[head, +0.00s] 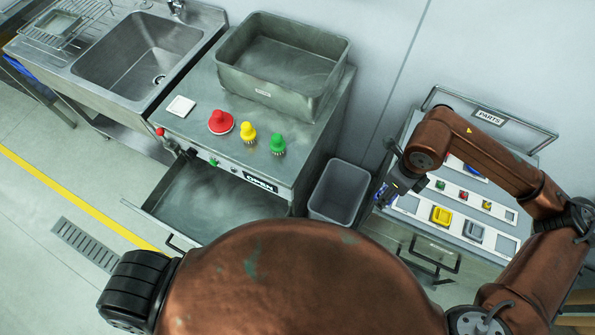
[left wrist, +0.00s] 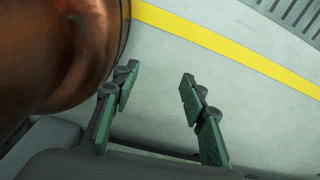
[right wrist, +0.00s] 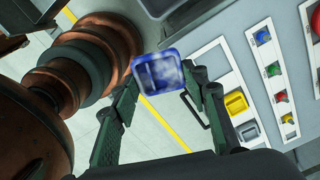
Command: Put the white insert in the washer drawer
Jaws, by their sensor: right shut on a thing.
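A flat white square piece (head: 181,106) lies on the left of the washer's top; I cannot tell if it is the white insert. The washer drawer (head: 212,205) is pulled open at the front, and its visible floor looks empty. My right gripper (head: 392,190) is shut on a blue square insert (right wrist: 159,73), held near the left edge of the parts cart, far right of the drawer. My left gripper (left wrist: 155,105) is open and empty above the floor.
The parts cart (head: 410,238) bears a yellow insert (head: 441,215), a grey insert (head: 474,231) and small knobs. A grey bin (head: 339,191) stands between washer and cart. A metal tub (head: 262,88) and red, yellow and green knobs (head: 248,132) stand on the washer. A sink is left.

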